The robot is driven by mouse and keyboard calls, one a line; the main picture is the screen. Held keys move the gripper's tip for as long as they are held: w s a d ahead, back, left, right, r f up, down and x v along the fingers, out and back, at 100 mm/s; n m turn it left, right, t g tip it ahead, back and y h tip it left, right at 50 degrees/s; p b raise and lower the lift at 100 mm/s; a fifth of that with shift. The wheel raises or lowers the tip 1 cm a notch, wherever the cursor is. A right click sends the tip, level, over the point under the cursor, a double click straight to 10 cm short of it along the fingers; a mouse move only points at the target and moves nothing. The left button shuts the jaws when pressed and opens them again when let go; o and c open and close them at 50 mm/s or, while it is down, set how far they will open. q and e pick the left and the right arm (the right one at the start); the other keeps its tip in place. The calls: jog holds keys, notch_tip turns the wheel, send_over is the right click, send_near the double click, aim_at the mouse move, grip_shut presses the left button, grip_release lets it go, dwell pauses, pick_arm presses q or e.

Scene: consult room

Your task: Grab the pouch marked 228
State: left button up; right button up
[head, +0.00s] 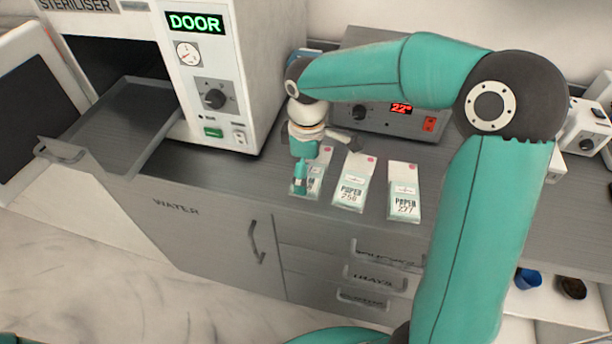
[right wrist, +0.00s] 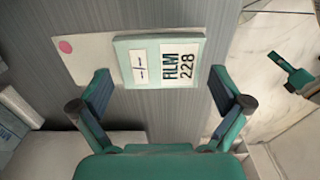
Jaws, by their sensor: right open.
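The pouch marked FILM 228 (right wrist: 153,62) lies flat on the grey counter in the right wrist view, with a pale clear end and a pink dot at its left. In the head view it is the leftmost of the three pouches (head: 314,184), partly hidden by my right gripper (head: 302,180). In the right wrist view my right gripper (right wrist: 163,88) is open, with one fingertip on each side of the pouch's lower edge. No grip on the pouch shows.
Two similar pouches marked PAPER, the middle one (head: 351,184) and the right one (head: 404,192), lie to the right. A steriliser (head: 215,125) with a pulled-out tray (head: 118,120) stands at left. A device with a red display (head: 385,122) stands behind the pouches.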

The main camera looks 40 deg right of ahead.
jog(key=shift+f, duration=0.55)
jog(key=c, duration=0.7)
jog(key=shift+r, duration=0.15)
